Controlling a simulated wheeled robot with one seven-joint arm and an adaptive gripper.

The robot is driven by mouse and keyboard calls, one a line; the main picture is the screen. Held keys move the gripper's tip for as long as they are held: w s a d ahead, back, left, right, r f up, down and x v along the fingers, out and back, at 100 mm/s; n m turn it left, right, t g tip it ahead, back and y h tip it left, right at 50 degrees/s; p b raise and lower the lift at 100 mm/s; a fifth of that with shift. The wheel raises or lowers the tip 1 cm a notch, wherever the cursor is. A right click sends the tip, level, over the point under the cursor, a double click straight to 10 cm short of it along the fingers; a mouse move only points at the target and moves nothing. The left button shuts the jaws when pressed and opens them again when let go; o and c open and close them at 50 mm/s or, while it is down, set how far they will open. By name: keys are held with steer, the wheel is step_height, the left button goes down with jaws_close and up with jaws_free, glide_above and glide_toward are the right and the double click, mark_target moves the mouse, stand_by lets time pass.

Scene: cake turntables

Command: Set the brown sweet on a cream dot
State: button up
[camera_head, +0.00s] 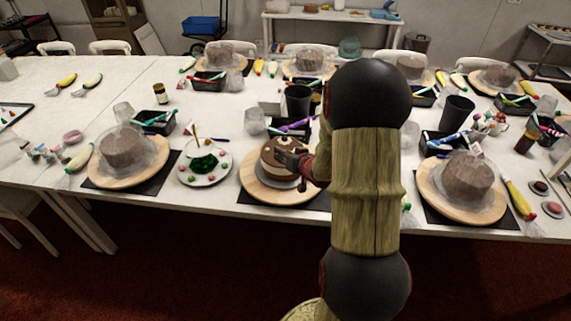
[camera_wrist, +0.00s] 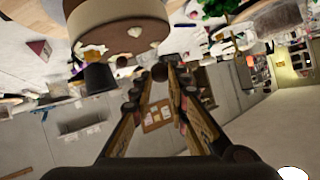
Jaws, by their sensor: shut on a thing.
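My gripper (camera_wrist: 160,78) is shut on a small round brown sweet (camera_wrist: 159,71), held between the fingertips in the wrist view. The brown-topped cake (camera_wrist: 110,15) with pale sides fills the top of that view, and the sweet is close beside it there. A cream dot (camera_wrist: 135,32) shows on the cake's brown surface. In the head view the cake (camera_head: 270,160) stands on a round wooden turntable (camera_head: 262,188), and my gripper (camera_head: 291,158) is over its right part. My arm hides the right side of the turntable. The sweet cannot be made out in the head view.
A plate (camera_head: 184,175) with green stuff and small coloured sweets lies left of the turntable. Wrapped cakes on turntables stand left (camera_head: 123,152) and right (camera_head: 466,181). A black cup (camera_head: 297,103) and a tray of coloured tubes stand behind the cake.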

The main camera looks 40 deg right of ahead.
steer(key=d+f, duration=0.1)
steer(key=w+f, duration=0.1)
steer(key=d+f+b, duration=0.1)
steer(key=shift+w+d+f, duration=0.25)
steer(key=shift+d+f, duration=0.05)
steer(key=shift+f+b, duration=0.6)
steer(key=shift+f, duration=0.85)
steer(key=shift+f, duration=0.2)
steer(key=o, duration=0.9)
steer(key=shift+c, duration=0.2)
steer(key=shift+r, duration=0.1)
